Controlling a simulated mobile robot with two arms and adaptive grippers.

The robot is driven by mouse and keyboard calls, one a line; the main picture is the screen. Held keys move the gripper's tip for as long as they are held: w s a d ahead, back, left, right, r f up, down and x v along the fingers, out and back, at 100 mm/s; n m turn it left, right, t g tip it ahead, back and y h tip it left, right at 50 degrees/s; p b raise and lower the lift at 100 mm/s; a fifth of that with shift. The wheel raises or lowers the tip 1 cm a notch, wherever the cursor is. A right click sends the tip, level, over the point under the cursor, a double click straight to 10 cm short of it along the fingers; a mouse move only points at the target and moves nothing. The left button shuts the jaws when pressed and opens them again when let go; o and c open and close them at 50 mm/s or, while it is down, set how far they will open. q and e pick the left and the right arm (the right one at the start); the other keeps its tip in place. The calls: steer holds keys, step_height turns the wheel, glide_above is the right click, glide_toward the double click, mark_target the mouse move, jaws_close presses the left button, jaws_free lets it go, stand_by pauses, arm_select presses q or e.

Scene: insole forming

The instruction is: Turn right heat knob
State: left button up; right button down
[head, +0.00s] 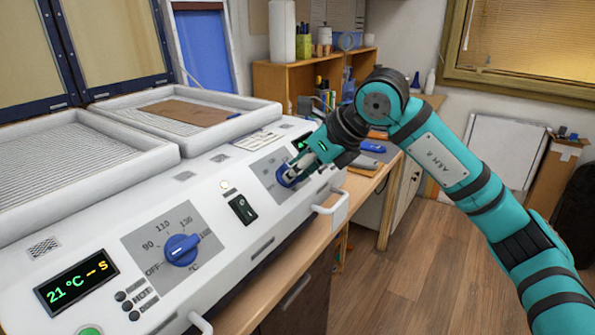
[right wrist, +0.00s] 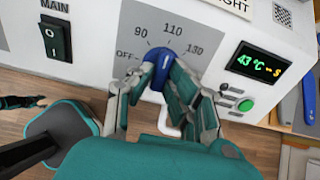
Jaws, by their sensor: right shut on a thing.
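The right heat knob (head: 287,175) is blue and sits on a grey dial panel on the machine's front. In the right wrist view the knob (right wrist: 156,68) is between the fingers, below the printed 90, 110 and 130 marks. My right gripper (head: 297,170) is shut on this knob, its fingers on either side (right wrist: 158,88). The display beside it (right wrist: 260,63) reads 43 °C. The left heat knob (head: 182,250) is also blue, with nothing touching it.
The main switch (head: 242,209) sits between the two dials. The left display (head: 76,283) reads 21 °C. A brown sheet (head: 183,112) lies in the right tray (head: 240,104). A white handle (head: 328,204) sticks out below the right dial.

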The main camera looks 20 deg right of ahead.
stand_by(0.3)
steer(key=c, duration=1.3)
jaws_free()
steer(key=v, duration=1.2)
